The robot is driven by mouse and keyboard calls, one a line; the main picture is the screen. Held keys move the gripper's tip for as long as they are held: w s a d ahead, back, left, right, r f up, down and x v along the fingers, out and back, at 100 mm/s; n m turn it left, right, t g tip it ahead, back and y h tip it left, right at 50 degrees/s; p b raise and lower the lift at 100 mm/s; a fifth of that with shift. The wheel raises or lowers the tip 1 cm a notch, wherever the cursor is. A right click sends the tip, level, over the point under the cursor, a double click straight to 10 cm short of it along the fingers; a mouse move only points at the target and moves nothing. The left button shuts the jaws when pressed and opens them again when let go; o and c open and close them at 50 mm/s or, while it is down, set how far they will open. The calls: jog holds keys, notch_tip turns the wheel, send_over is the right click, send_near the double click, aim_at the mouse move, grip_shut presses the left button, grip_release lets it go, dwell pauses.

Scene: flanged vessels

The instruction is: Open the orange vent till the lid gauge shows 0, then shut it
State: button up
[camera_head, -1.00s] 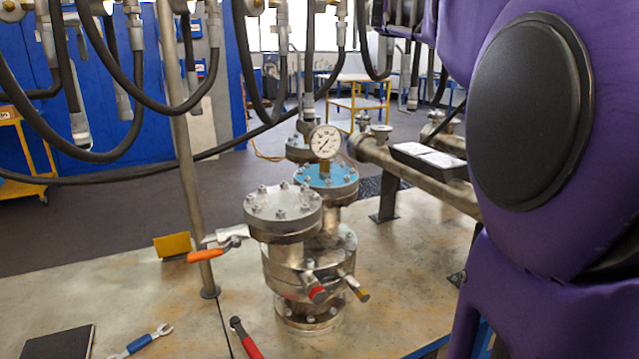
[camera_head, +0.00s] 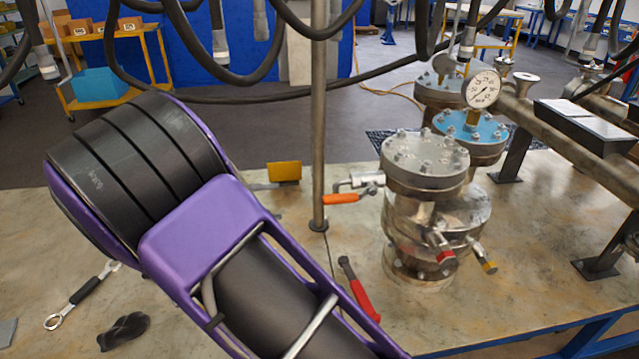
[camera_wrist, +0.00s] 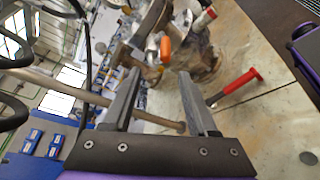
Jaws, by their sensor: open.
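The vent's orange handle (camera_head: 340,199) sticks out leftward on a small valve (camera_head: 368,181) at the left of the grey-lidded vessel (camera_head: 425,165). The lid gauge (camera_head: 482,88) stands upright on a blue lid (camera_head: 470,125); its needle is off to one side, but the value is too small to read. In the wrist view my gripper (camera_wrist: 160,78) is open with nothing between its fingers. The orange handle (camera_wrist: 166,48) shows beyond the fingertips, apart from them. My gripper is outside the head view.
A red-handled tool (camera_head: 360,288) lies on the bench before the vessel. A steel post (camera_head: 319,120) stands left of the vent. A yellow plate (camera_head: 284,171), a wrench (camera_head: 82,295) and a dark glove-like item (camera_head: 124,330) are further left. Hoses hang above. Red and yellow handles jut from the vessel's front.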

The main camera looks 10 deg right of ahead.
aim_at(339, 199)
jog(key=x, duration=1.1)
jog(key=f+x, duration=0.1)
jog(key=x, duration=0.5)
jog(key=shift+s+a+f, duration=0.1)
jog(key=shift+a, duration=0.05)
grip_shut()
dwell(0.8)
